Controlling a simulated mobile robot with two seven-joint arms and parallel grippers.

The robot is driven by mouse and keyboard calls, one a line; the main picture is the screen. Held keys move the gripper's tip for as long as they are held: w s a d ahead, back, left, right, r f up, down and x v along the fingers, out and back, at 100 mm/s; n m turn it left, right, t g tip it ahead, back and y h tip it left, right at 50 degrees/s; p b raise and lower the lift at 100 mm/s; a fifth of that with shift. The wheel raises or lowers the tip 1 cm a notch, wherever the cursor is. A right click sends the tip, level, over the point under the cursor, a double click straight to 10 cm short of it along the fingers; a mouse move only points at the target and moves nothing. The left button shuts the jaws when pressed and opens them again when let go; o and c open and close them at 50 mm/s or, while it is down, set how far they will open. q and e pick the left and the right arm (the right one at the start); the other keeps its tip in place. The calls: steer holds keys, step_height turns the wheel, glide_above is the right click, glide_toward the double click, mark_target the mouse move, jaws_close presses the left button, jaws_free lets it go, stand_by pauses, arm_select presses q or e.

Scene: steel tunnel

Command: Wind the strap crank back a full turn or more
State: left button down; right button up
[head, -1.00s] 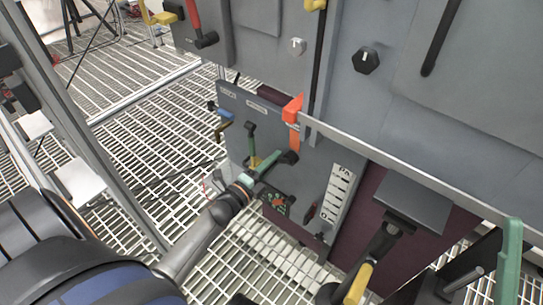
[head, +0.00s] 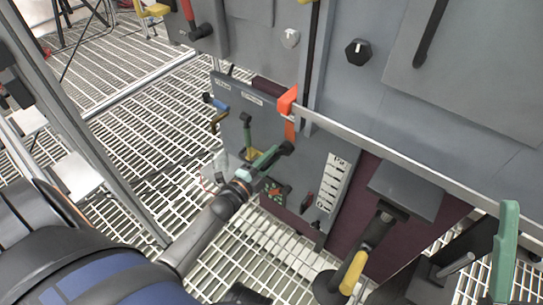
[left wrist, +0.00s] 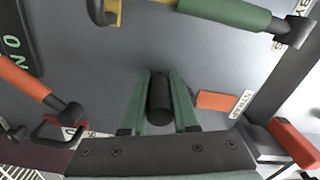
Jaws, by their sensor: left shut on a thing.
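My left gripper (head: 282,151) reaches the lower grey panel, and its green fingers are shut on a black cylindrical grip. In the left wrist view, the black grip (left wrist: 160,98) sits between the two fingers of the left gripper (left wrist: 160,88). It appears to be the strap crank's handle. The crank's arm and hub are hidden behind the grip and fingers, so its turn angle cannot be told. A small label (left wrist: 240,103) and an orange patch (left wrist: 216,101) are on the panel right of the grip.
An orange lever (head: 288,100) stands above right of the left gripper. A green-gripped lever (head: 247,130) and a blue-gripped handle (head: 216,103) are close on its left. A white scale plate (head: 333,182) is to the right. A metal rail (head: 400,155) crosses the panel front.

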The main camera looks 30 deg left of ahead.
arm_select(q)
steer(key=c, duration=0.7)
jaws_free()
steer(key=s+p, duration=0.1)
steer(key=s, duration=0.3)
steer(key=s+p, duration=0.1)
steer(key=s, duration=0.3)
steer(key=s+a+p, duration=0.1)
steer(key=s, duration=0.3)
steer(key=shift+s, duration=0.3)
arm_select(e)
steer(key=r, duration=0.3)
steer(key=shift+d+r+n, duration=0.1)
steer(key=shift+d+n, duration=0.1)
steer(key=shift+n, duration=0.1)
steer(key=shift+s+a, duration=0.1)
